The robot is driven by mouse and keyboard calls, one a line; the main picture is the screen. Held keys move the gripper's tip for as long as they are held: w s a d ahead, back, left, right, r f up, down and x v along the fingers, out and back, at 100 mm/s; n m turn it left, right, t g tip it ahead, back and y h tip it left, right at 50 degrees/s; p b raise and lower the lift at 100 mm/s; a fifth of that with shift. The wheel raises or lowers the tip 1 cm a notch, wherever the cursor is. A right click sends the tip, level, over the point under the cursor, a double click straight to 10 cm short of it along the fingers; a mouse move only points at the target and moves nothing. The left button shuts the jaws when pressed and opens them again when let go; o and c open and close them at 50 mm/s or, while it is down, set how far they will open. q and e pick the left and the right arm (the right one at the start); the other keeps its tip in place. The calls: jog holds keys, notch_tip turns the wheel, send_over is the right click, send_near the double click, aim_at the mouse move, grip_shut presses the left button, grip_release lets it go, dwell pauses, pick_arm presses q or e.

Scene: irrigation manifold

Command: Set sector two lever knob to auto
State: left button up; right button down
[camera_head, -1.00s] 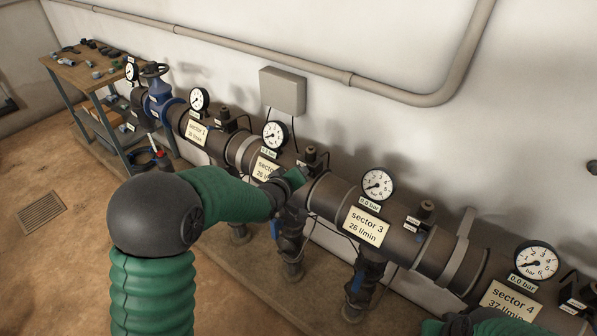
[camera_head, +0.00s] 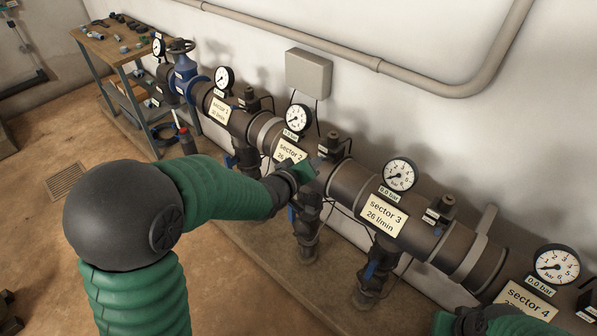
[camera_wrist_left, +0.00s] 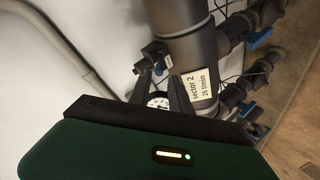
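The sector 2 valve unit (camera_head: 331,143) sits on top of the dark pipe, right of the sector 2 gauge (camera_head: 298,118). The sector 2 label (camera_head: 286,152) is partly covered by my left gripper (camera_head: 306,168), which is just in front of the unit. In the left wrist view, the left gripper's dark fingers (camera_wrist_left: 159,84) stand apart with no object visibly held between them. The label also shows there (camera_wrist_left: 199,85), right of the fingers. The lever knob and its setting are too small to read. My right gripper (camera_head: 448,322) is partly seen at the bottom edge, its fingers unclear.
The sector 3 gauge (camera_head: 399,174) and its valve unit (camera_head: 441,207) stand to the right along the pipe. A grey box (camera_head: 308,74) is on the wall behind. A workbench (camera_head: 117,42) with fittings stands at the far left. The floor in front is clear.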

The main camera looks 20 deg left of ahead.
pick_arm(q)
jog(key=p+v, duration=0.1)
jog(key=v, duration=0.8)
